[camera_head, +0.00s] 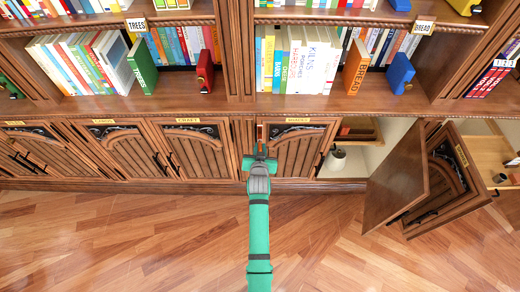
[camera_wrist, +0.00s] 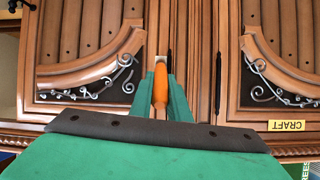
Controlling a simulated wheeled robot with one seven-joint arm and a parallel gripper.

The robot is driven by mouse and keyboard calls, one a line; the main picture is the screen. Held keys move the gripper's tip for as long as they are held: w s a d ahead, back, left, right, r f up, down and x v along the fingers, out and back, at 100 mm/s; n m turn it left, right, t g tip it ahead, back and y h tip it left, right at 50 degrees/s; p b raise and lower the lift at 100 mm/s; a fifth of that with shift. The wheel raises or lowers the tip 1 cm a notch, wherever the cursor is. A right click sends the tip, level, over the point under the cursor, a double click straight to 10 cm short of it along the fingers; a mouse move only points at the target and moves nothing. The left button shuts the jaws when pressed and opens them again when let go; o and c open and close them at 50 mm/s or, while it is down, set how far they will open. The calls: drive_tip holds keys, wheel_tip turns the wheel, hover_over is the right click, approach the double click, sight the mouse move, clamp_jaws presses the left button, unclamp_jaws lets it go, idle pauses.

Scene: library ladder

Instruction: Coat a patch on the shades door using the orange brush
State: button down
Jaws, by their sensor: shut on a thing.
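My gripper (camera_head: 260,162) is shut on the orange brush (camera_head: 260,133), in front of the lower cabinets. In the wrist view the green fingers of my gripper (camera_wrist: 160,97) close on the orange brush (camera_wrist: 160,86), with a pale part beyond the handle. The brush is in front of the upright between two closed doors.
The craft door (camera_head: 190,150) is shut to the left. To the right, an open door (camera_head: 435,180) sticks out over the floor, beside an open compartment with a grey-white cup (camera_head: 337,158). Book shelves run above. The wooden floor (camera_head: 150,245) in front is clear.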

drive_tip(key=shift+w, duration=0.45)
drive_tip(key=shift+r, duration=0.1)
drive_tip(key=shift+r, duration=1.95)
drive_tip(key=shift+f, duration=2.05)
drive_tip(key=shift+s, duration=3)
drive_tip(key=shift+s, duration=1.5)
